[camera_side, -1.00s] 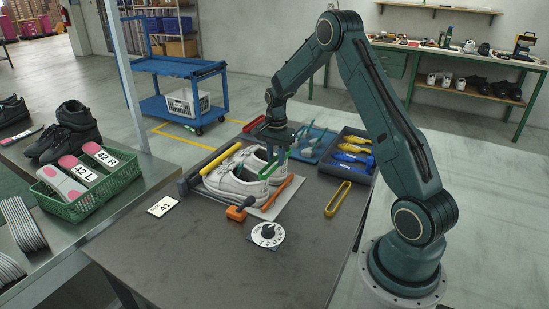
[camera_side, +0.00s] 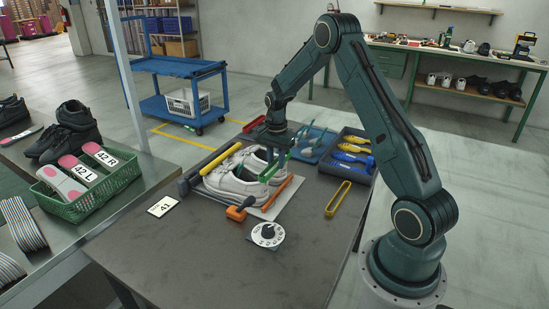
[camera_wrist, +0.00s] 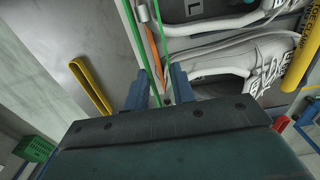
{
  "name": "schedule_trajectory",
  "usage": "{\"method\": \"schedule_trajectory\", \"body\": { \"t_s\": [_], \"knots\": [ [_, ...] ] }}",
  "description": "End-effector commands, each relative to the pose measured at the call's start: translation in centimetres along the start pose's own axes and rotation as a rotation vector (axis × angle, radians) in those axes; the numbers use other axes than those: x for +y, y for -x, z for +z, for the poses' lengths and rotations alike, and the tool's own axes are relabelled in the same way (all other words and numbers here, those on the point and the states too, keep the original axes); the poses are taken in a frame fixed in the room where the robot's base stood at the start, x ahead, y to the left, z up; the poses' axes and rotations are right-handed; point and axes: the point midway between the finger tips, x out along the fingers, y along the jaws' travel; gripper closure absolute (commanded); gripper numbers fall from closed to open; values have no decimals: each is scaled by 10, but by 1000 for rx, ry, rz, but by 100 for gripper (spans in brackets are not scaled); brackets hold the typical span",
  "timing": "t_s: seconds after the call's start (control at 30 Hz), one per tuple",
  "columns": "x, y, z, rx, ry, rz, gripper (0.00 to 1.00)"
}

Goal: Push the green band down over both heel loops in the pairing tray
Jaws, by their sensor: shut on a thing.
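A pair of white sneakers (camera_side: 232,180) sits side by side on the pairing tray (camera_side: 272,209). The sneakers (camera_wrist: 225,62) show in the wrist view with dark insoles, one marked L. My gripper (camera_side: 278,158) is over the right end of the pair. In the wrist view my gripper (camera_wrist: 158,88) is shut on the green band (camera_wrist: 154,52), a thin strand running up from between the fingers, beside the shoes' openings. The band (camera_side: 272,171) also shows in the side view. I cannot make out the heel loops or whether the band touches them.
A yellow loop (camera_side: 338,199), a numbered dial (camera_side: 267,234), a size card (camera_side: 162,206) and a dark tray with brushes (camera_side: 357,148) lie around. The bench's front is clear.

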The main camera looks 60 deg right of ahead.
Motion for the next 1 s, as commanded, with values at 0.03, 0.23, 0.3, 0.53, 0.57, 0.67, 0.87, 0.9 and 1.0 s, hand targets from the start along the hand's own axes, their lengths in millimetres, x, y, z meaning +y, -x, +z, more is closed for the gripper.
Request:
{"method": "schedule_trajectory", "body": {
  "t_s": [0.03,0.23,0.3,0.53,0.57,0.67,0.87,0.9,1.0],
  "knots": [
    [0,0,0,0,0,0,96],
    [0,0,0,0,0,0,67],
    [0,0,0,0,0,0,53],
    [0,0,0,0,0,0,49],
    [0,0,0,0,0,0,49],
    [0,1,0,0,0,-1,49],
    [0,6,0,1,0,-2,49],
    [0,8,0,1,0,-2,49],
    [0,12,0,0,0,-1,49]
  ]
}}
